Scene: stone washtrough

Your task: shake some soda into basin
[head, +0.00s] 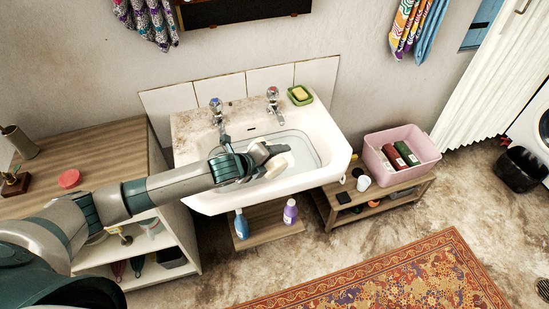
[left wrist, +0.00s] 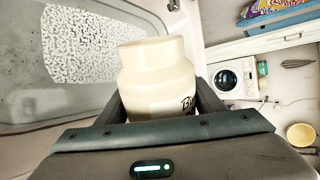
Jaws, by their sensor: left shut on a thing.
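The white basin (head: 322,131) is mounted on the tiled wall, with two taps at its back. My left gripper (head: 259,153) is over the basin, shut on a cream jar (head: 276,166). In the left wrist view the jar (left wrist: 157,70) sits between the fingers of the gripper (left wrist: 162,102), with a partly hidden label starting with "B". The jar looks tilted in the head view; I cannot tell whether anything comes out of it. The basin (left wrist: 22,117) shows behind the jar there, with a pale speckled patch inside. My right gripper is out of view.
A green soap dish (head: 308,101) sits on the basin's back right corner. A wooden-topped cabinet (head: 100,140) stands left, with a red round item (head: 69,179). Blue (head: 241,224) and purple (head: 290,212) bottles stand below. A pink tub (head: 428,151) rests on a low bench right.

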